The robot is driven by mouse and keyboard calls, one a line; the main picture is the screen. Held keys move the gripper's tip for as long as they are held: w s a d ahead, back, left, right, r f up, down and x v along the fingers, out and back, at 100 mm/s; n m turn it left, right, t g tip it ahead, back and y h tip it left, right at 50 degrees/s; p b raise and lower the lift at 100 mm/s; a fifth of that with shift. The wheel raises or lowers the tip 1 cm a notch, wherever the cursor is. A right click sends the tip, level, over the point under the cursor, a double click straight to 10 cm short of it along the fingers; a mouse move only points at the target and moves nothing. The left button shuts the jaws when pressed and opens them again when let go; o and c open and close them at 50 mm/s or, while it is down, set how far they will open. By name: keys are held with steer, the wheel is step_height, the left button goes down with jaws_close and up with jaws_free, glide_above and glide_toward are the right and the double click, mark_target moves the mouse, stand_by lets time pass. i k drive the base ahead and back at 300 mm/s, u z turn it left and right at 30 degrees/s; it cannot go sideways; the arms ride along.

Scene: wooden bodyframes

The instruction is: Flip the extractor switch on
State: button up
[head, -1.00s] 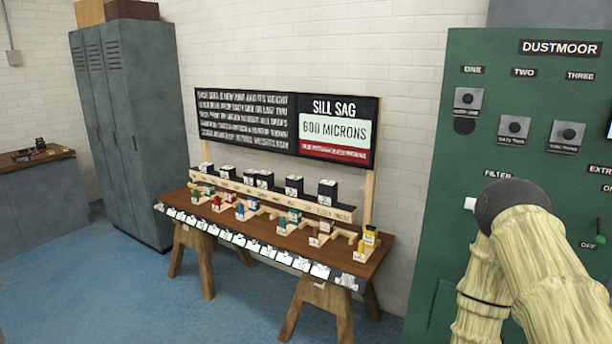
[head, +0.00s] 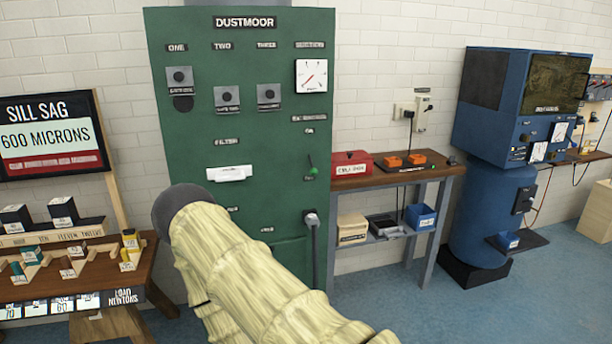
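The extractor switch (head: 312,170) is a small green-knobbed lever on the right side of the green DUSTMOOR cabinet (head: 290,210). Its knob sits low, beside the lower label and well below the small "ON" label (head: 309,131). The extractor label (head: 309,118) is above that. My pale, wood-textured arm with a dark rounded end rises from the bottom, in front of the cabinet's lower left part. The switch is clear of it. My gripper's fingers do not show.
A white filter handle (head: 229,174) and a plug with a cable (head: 311,219) are also on the cabinet. A bench (head: 385,180) with a red box (head: 352,164) stands just right. A gauge table (head: 130,262) is left, a blue machine (head: 495,215) far right. Open floor lies front right.

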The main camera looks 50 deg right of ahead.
mark_target(314, 171)
steer(key=z, duration=1.3)
steer(key=i, duration=1.15)
steer(key=z, duration=0.3)
